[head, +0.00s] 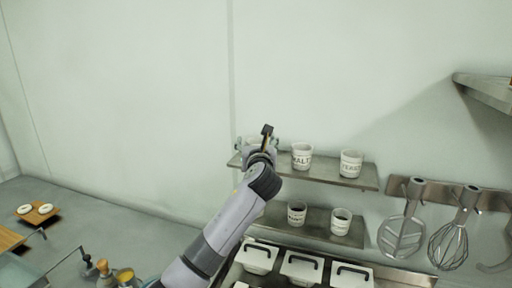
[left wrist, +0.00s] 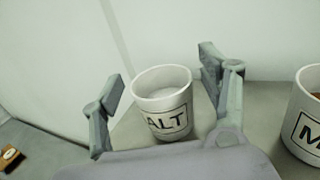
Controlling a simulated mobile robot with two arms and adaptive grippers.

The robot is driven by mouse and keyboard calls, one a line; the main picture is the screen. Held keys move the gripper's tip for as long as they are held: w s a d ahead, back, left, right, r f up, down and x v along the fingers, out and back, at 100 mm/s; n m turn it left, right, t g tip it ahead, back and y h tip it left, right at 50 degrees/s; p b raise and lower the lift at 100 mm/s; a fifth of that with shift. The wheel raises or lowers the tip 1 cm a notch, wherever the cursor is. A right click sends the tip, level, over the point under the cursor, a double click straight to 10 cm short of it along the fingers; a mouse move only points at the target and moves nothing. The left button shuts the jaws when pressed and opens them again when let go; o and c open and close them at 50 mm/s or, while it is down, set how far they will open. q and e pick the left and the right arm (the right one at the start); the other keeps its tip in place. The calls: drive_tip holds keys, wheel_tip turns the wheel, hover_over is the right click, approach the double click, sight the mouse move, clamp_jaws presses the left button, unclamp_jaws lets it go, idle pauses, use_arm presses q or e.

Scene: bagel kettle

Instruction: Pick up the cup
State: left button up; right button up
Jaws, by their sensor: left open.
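A white cup (left wrist: 162,100) with a dark-framed label, of which "ALT" can be read, stands upright in the left wrist view. My left gripper (left wrist: 160,88) is open, with one finger on each side of this cup. In the head view my left gripper (head: 257,143) is at the left end of the upper shelf and hides most of that cup. A second white cup (head: 302,156), marked "MALT", stands to its right, and also shows at the right edge of the left wrist view (left wrist: 308,115). My right gripper is not in view.
Another white cup (head: 351,164) stands farther right on the upper metal shelf (head: 325,175). Two cups (head: 297,213) stand on the lower shelf (head: 318,228). Lidded white containers (head: 302,267) are below.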

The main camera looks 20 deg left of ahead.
use_arm(q)
drive_tip(key=shift+w, duration=0.3)
drive_tip(key=c, duration=1.3)
